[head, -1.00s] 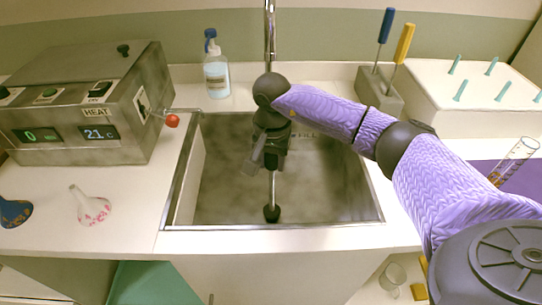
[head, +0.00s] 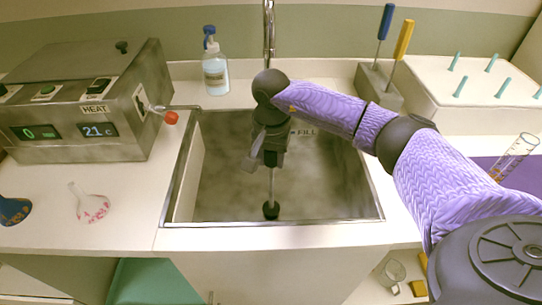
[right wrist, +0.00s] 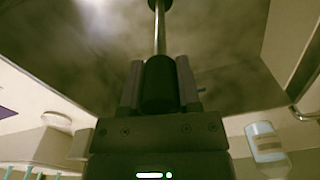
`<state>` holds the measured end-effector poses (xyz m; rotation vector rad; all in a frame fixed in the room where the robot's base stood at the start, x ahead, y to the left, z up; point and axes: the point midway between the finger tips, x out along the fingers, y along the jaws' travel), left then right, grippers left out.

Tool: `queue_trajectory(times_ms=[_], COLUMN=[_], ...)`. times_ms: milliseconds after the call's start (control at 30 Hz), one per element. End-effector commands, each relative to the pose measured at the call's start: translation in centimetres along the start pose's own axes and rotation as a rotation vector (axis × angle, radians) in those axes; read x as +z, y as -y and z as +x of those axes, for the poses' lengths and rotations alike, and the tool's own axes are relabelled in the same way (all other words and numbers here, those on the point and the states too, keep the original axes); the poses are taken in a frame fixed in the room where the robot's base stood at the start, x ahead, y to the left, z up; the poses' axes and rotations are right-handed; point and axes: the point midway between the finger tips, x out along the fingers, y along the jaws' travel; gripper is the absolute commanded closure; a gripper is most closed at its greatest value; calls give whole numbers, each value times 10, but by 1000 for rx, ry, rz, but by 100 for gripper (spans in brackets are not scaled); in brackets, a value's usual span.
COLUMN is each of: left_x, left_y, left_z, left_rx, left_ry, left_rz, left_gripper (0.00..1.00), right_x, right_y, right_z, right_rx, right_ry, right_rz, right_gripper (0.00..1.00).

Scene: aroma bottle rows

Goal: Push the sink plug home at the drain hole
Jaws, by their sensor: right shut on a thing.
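The sink plug (head: 271,210) is a dark stopper on a thin metal rod, low in the steel sink (head: 225,190) in the head view. My right gripper (head: 271,163) reaches down into the sink and is shut on the plug's dark handle. The right wrist view shows this handle (right wrist: 158,85) between the two fingers, with the rod running away toward the plug. The rod looks nearly upright. No drain hole shows; I cannot tell whether the plug is seated or just above the sink floor. My left gripper is out of view.
A steel heater box (head: 85,110) with a red-knobbed lever (head: 171,117) stands left of the sink. A soap bottle (head: 215,70) and the tap (head: 269,30) are behind it. A screwdriver block (head: 378,88) stands at the back right. The sink interior around the rod is clear.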

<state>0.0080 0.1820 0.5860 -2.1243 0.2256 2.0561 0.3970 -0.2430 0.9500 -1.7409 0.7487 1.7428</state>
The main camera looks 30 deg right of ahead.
Motion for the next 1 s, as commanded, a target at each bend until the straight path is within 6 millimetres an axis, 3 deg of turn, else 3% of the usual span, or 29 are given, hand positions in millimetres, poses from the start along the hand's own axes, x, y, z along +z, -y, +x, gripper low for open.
queue_trajectory(times_ms=[1000], left_x=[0], left_y=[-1], left_z=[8], left_rx=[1], left_ry=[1], left_rz=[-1], left_gripper=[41], right_x=[0], right_y=[0], right_z=[7], right_rx=[0], right_ry=[0], right_rz=[0], right_gripper=[100])
